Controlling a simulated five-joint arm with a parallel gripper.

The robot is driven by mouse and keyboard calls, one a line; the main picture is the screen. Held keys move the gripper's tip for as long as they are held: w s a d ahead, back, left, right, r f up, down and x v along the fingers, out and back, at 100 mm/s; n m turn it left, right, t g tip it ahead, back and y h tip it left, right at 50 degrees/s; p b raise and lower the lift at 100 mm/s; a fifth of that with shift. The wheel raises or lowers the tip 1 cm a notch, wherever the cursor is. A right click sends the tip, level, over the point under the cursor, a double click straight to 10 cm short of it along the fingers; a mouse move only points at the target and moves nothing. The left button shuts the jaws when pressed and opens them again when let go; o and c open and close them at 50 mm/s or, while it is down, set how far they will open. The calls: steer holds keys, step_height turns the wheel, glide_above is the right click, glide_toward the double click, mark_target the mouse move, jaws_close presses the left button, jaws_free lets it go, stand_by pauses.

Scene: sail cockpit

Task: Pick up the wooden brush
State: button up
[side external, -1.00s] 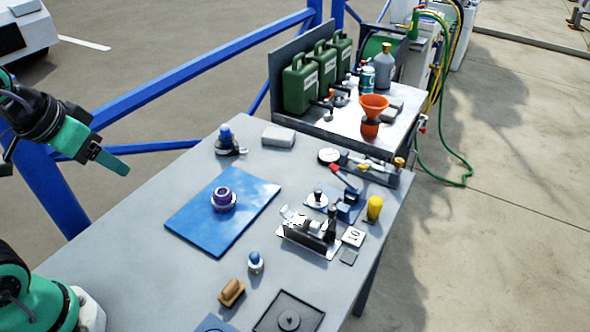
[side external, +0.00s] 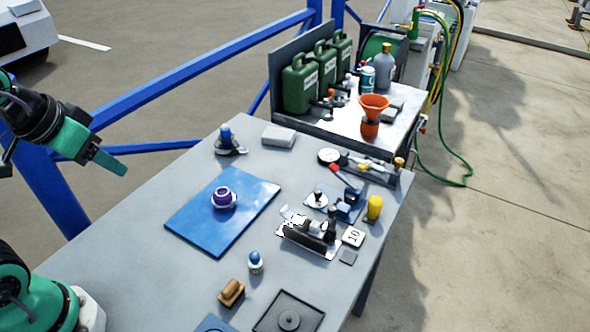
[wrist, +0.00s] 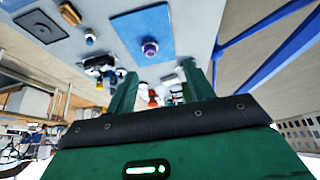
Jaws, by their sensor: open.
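The wooden brush (side external: 231,293) is a small tan-brown block with a rounded grip on top. It lies on the grey table near its front edge in the side external view, and it shows at the top left of the wrist view (wrist: 69,13). My gripper (side external: 121,169) is raised at the left, well away from the brush and above table level. In the wrist view my gripper (wrist: 160,85) has its two green fingers apart with nothing held between them.
A blue mat (side external: 192,226) with a purple-topped round part (side external: 223,196) lies mid-table. A blue-capped item (side external: 255,262) and a dark square tray (side external: 268,322) sit close to the brush. Small hardware (side external: 312,238) crowds the right side. The table's left part is clear.

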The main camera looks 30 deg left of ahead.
steer(key=g, duration=0.6)
glide_above(228, 286)
step_height(228, 286, down, 16)
steer(key=shift+a+f, duration=0.1)
steer(key=shift+f, duration=1.6)
